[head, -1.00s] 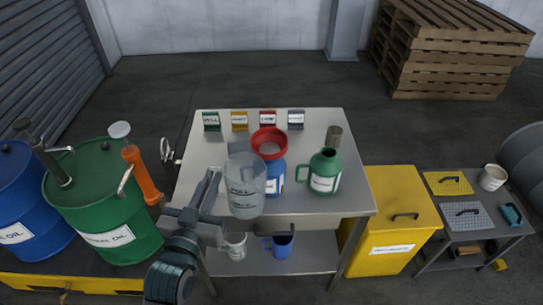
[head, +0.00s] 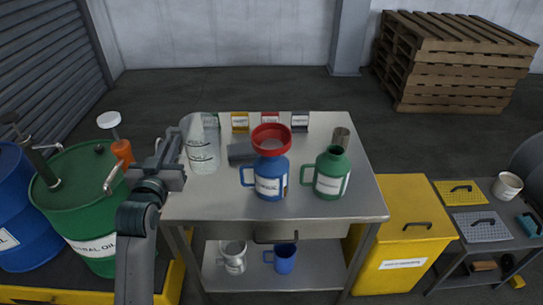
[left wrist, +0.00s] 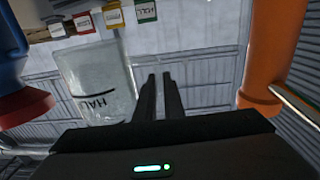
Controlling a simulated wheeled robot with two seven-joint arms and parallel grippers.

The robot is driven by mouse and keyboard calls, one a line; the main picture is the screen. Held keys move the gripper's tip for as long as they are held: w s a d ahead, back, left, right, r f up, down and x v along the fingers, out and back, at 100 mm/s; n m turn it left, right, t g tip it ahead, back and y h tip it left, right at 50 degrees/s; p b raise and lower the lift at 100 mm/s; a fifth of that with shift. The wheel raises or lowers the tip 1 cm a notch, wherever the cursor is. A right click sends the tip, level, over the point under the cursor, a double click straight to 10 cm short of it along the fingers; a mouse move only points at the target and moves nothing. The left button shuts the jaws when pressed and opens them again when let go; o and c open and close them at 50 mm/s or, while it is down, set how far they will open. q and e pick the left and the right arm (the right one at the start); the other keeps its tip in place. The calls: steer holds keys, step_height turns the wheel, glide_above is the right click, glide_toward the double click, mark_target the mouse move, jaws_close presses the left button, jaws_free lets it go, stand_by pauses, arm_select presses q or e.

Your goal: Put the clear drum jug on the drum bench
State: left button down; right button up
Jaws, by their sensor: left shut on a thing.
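The clear drum jug (head: 203,150), a see-through jug with dark lettering, is upright over the left part of the steel bench (head: 205,205). I cannot tell whether its base touches the top. My left gripper (head: 180,146) is shut at the jug's left side, where its handle would be; the handle itself is hard to see. The left wrist view shows the jug (left wrist: 95,80) beside the nearly closed fingers (left wrist: 160,85). I cannot tell whether this steel bench is the drum bench. My right gripper is not in view.
A green drum (head: 85,205) with pumps is at left. The bench's front left is clear.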

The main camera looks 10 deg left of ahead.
arm_select(q)
step_height(320, 180, down, 6)
steer(key=shift+f, duration=0.15)
stand_by(0.5)
steer(key=shift+f, duration=1.85)
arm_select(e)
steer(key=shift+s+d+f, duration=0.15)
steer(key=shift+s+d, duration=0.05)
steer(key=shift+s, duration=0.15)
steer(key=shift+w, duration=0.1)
arm_select(q)
steer(key=c, duration=1.9)
jaws_free()
steer(key=shift+f, duration=0.15)
steer(key=shift+o, duration=0.2)
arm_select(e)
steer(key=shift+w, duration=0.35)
